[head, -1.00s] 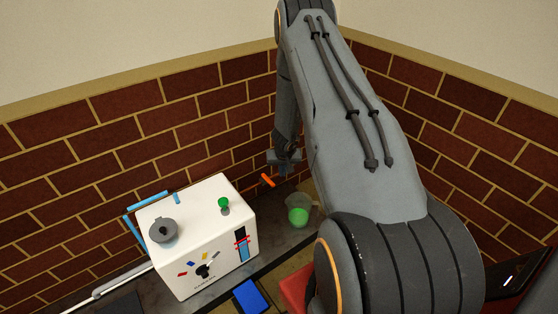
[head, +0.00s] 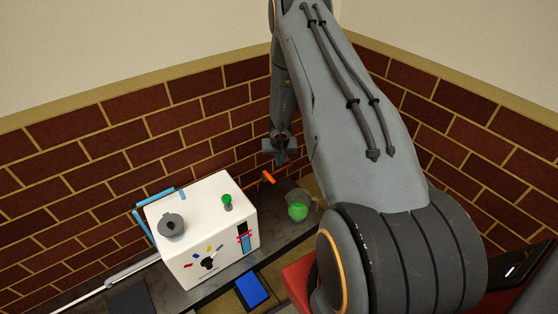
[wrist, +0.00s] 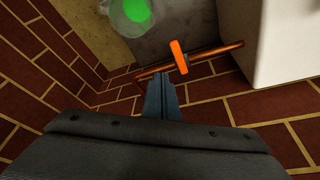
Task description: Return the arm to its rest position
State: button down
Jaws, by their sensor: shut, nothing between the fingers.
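My gripper (head: 281,155) hangs from my raised arm in the head view, in front of the brick wall and above the far end of the dark counter. Its fingers point down. In the wrist view the fingers (wrist: 161,98) are together with nothing between them. An orange handle (head: 268,177) lies close below the gripper and apart from it; in the wrist view it sits on a copper-coloured pipe (wrist: 216,51) beyond the fingertips.
A white machine (head: 205,228) with a grey knob and a green knob stands on the counter (head: 185,292). A clear container with green contents (head: 298,211) stands right of it. A blue pad (head: 252,289) lies in front. Brick walls (head: 90,160) close the corner.

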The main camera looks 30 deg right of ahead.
dwell(0.4)
jog(key=s+a+r+n+y+p, duration=0.1)
jog(key=a+r, duration=0.6)
jog(key=r, duration=0.3)
jog(key=s+a+r+n+y+p, duration=0.1)
jog(key=a+r+y, duration=0.1)
jog(key=a+r, duration=0.65)
jog(key=s+a+r+n+g+p, duration=0.1)
jog(key=s+a+r, duration=0.3)
jog(key=s+r, duration=0.2)
jog(key=s+a+r+n+p, duration=0.1)
jog(key=s+a+r, duration=0.2)
jog(key=s+r, duration=0.3)
jog(key=s+r+g, duration=0.1)
jog(key=s+r, duration=0.2)
jog(key=s, duration=0.3)
jog(key=s+r+p, duration=0.1)
jog(key=s+r, duration=0.1)
jog(key=s, duration=0.5)
jog(key=s+a+r+n+g+h, duration=0.1)
jog(key=s+r, duration=0.2)
jog(key=s, duration=0.3)
jog(key=shift+s+r+g, duration=0.3)
jog(key=shift+r, duration=0.05)
jog(key=c, duration=2.5)
grip_release()
jog(key=shift+a, duration=0.1)
